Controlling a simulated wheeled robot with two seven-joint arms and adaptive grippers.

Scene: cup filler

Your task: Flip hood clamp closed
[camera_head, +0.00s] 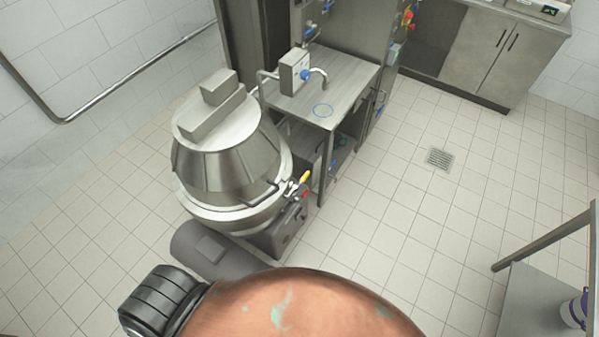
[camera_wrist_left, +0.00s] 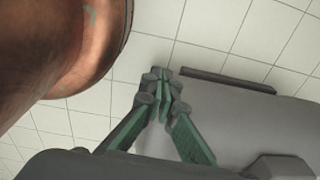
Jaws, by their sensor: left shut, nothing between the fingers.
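The steel conical hood (camera_head: 230,160) sits on the round machine at the left of the head view. A thin bar handle (camera_head: 262,197) is on its near right side. A yellow-tipped lever (camera_head: 304,177) and a small red part (camera_head: 306,192) are beside the rim. Which of these is the clamp, and whether it is open, I cannot tell. My left gripper (camera_wrist_left: 163,82) shows in the left wrist view with its green-sided fingers together and empty. No clamp shows in that view. My right gripper is in neither view.
A steel table (camera_head: 345,85) with a small dispenser (camera_head: 294,72) stands right of the hood. A grey rounded body lies below the hood. My copper-coloured arm link covers the bottom of the head view. Tiled floor (camera_head: 400,240) is clear to the right, with a drain (camera_head: 439,158).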

